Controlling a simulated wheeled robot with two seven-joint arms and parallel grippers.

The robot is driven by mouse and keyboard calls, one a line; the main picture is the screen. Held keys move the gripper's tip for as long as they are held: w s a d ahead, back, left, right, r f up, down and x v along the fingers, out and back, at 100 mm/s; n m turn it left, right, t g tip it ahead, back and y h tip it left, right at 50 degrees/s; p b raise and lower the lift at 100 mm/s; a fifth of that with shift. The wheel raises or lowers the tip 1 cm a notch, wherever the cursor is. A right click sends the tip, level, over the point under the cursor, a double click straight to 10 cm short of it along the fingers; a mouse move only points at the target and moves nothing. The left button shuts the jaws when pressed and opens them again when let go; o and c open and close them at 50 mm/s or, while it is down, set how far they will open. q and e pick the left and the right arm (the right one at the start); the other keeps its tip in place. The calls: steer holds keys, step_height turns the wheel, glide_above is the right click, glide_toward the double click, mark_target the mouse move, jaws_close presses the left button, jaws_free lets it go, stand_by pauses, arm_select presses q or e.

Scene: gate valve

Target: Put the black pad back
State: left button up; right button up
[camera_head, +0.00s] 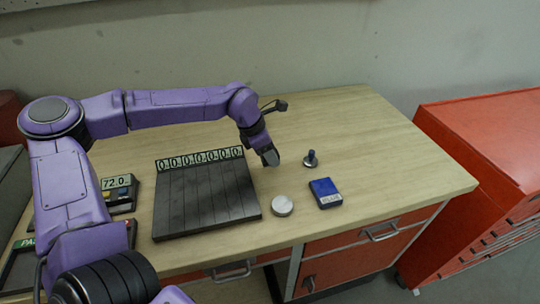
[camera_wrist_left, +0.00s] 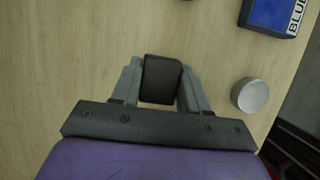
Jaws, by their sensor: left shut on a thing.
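My left gripper (camera_head: 270,158) is over the wooden bench, to the right of the dark slatted board. In the left wrist view my left gripper (camera_wrist_left: 160,82) is shut on a black pad (camera_wrist_left: 162,78), a small dark block between its two grey fingers. In the head view the pad is hard to tell from the dark fingertips. I cannot tell whether the pad touches the bench. My right gripper is not in view.
The slatted board (camera_head: 205,200) has a row of number tiles (camera_head: 200,158) along its back. A silver disc (camera_head: 282,206), a blue box (camera_head: 325,193) and a dark upright knob (camera_head: 311,159) stand nearby. A display reading 72.0 (camera_head: 117,182) is at left. The bench's back right (camera_head: 380,130) is clear.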

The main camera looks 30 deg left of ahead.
arm_select(q)
steer(key=shift+s+f, duration=0.2)
steer(key=shift+f, duration=0.8)
steer(key=shift+d, duration=0.1)
steer(key=o, duration=1)
steer(key=shift+f, duration=0.15)
steer(key=shift+r, duration=0.3)
steer(key=b+v, duration=0.1)
steer(key=v, duration=1.1)
steer(key=shift+f, duration=0.1)
